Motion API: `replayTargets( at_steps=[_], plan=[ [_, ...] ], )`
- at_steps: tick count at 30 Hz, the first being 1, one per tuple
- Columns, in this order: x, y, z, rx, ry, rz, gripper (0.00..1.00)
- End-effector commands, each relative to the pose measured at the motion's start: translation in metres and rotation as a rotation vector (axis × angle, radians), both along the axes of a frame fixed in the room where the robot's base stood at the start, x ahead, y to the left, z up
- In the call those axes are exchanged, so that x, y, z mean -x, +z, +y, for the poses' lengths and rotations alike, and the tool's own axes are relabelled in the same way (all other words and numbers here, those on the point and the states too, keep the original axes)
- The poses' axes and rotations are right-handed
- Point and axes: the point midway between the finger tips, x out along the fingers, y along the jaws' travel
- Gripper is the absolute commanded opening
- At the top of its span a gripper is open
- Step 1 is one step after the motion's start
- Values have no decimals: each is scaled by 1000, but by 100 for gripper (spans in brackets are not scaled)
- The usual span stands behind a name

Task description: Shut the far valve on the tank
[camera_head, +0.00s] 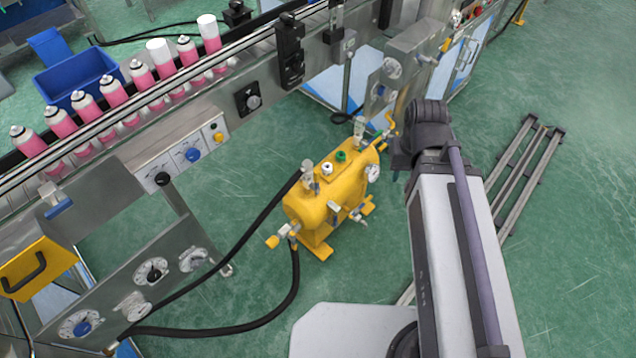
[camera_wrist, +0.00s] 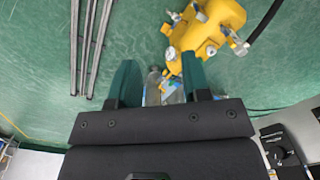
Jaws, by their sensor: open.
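The yellow tank (camera_head: 322,200) stands on the green floor in the head view. Its far valve (camera_head: 388,126), with a yellow handle, is at its upper right end, close beside my dark wrist. The near valve (camera_head: 274,241), also yellow-handled, is at the lower left end. In the wrist view the tank (camera_wrist: 212,28) is at the upper right. My gripper (camera_wrist: 160,78) is open, its two green fingers apart. Small fittings at the tank's far end show between and beyond the fingers, partly hidden by the right finger.
A black hose (camera_head: 285,303) runs from the tank to the control panel (camera_head: 150,270). The conveyor with pink cans (camera_head: 140,78) runs behind. Metal rails (camera_head: 525,175) lie on the floor at right. A blue bin (camera_head: 78,78) stands at upper left.

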Motion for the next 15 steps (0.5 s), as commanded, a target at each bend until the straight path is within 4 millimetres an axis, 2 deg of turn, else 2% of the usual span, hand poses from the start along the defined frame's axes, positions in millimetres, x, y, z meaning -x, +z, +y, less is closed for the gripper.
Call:
replayTargets(
  at_steps=[1,3,5,6,10,15],
  plan=[
    [-1,-55,0,0,0,0,44],
    [-3,-102,2,-9,1,0,44],
    [-5,-140,8,-44,1,-3,44],
    [-8,-164,14,-78,-1,-12,44],
    [-21,-237,39,-229,-66,-52,44],
    [-45,-321,81,-508,-284,-95,44]
  ],
)
